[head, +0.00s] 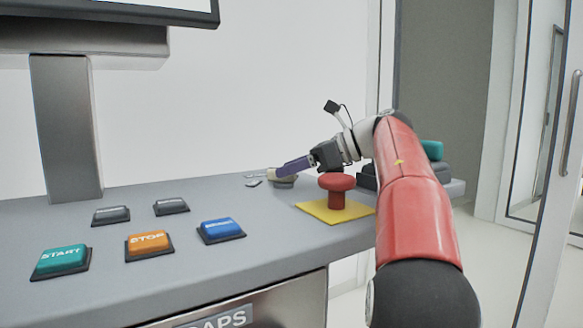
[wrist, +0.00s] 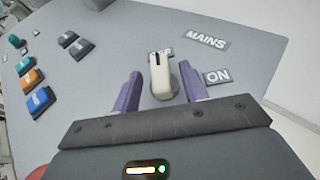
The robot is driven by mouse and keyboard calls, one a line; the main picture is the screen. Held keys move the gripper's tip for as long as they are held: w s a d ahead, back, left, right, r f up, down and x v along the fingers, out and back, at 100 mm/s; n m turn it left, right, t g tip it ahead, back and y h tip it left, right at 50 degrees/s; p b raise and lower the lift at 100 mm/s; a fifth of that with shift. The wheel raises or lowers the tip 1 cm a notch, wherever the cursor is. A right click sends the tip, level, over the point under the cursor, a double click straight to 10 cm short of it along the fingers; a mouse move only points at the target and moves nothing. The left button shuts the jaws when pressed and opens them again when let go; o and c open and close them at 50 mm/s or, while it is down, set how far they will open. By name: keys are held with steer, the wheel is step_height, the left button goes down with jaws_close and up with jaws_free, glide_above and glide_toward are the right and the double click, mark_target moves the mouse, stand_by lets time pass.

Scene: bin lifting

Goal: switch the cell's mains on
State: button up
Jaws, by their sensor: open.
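The mains switch is a pale rotary handle with a dark line along its top. In the wrist view the handle (wrist: 158,66) points away from my gripper, toward a label that it partly covers. An ON label (wrist: 217,76) lies to its right, and a MAINS label (wrist: 206,41) lies beyond. My gripper (wrist: 161,72) is open, with one purple finger on each side of the handle; I cannot tell whether they touch it. In the head view my gripper (head: 279,172) is low over the switch base (head: 286,183) at the back of the console, hiding most of the handle.
A red mushroom button (head: 337,184) on a yellow plate (head: 318,211) stands close beside my arm. START (head: 62,260), STOP (head: 149,243), blue (head: 220,230) and two dark buttons are at the left of the grey console (head: 230,262). A monitor post (head: 66,125) rises behind them.

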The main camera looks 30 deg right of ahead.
steer(key=shift+w+a+f, duration=0.1)
steer(key=shift+a, duration=0.1)
steer(key=shift+c, duration=0.4)
jaws_close()
steer(key=shift+b, duration=0.3)
steer(key=shift+a+f+m+t+h+b, duration=0.1)
steer(key=shift+a+m+t+h+b, duration=0.05)
steer(key=shift+m+t+h+b, duration=0.75)
steer(key=shift+s+a+m+t+h+b, duration=0.15)
steer(key=shift+m+t+h+b, duration=0.3)
steer(key=shift+m+h, duration=0.5)
steer(key=shift+s+a+m+t+h+b, duration=0.1)
steer(key=shift+m+t+h+b, duration=0.35)
steer(key=shift+m+h, duration=0.5)
